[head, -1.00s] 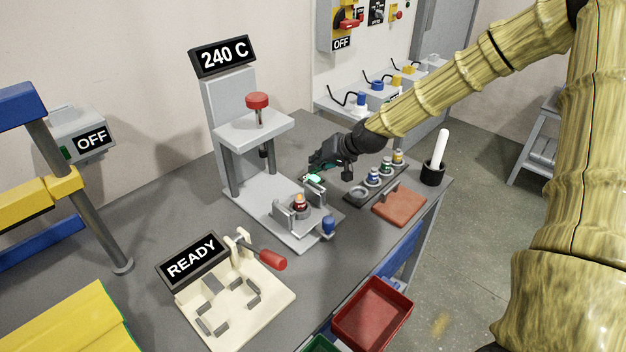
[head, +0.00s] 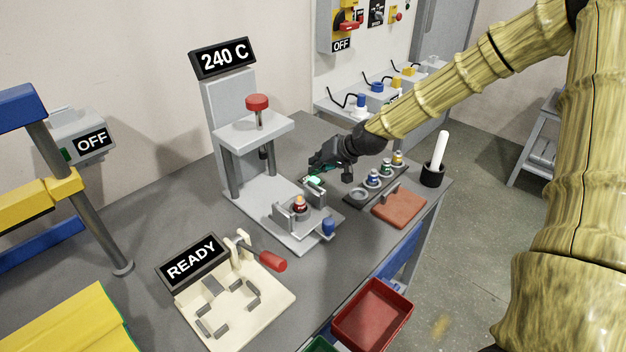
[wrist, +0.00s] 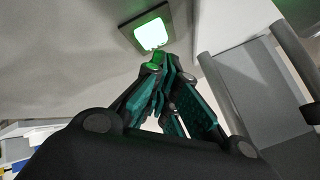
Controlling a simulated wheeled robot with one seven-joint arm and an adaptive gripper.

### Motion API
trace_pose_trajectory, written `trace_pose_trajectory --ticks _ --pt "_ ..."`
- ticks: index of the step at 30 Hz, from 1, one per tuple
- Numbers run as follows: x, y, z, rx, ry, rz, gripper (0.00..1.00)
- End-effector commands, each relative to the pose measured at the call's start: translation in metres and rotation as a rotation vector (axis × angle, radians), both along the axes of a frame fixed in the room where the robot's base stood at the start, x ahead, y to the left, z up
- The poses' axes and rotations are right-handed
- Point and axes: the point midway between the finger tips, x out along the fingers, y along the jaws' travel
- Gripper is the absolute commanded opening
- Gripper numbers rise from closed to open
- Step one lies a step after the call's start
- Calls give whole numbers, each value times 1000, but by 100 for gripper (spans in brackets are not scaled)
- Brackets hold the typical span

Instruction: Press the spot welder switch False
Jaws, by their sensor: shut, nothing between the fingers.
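A square switch with a lit, pale green face in a dark frame shows at the top of the wrist view (wrist: 151,30). In the head view a small green glow (head: 314,181) shows at my fingertips, beside the press; most of the switch is hidden there.
The press (head: 232,110) with a 240 C sign (head: 222,57) stands left of my gripper. A rack of small bottles (head: 373,179) and a brown block (head: 400,207) lie to the right. A READY fixture (head: 270,308) is in front. A black cup (head: 433,175) stands near the bench edge.

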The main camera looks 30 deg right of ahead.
Motion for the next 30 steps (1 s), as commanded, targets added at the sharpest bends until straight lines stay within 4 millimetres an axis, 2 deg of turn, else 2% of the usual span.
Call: trace_pose_trajectory --ticks 30 --pt "0 0 -10 0 0 0 0"
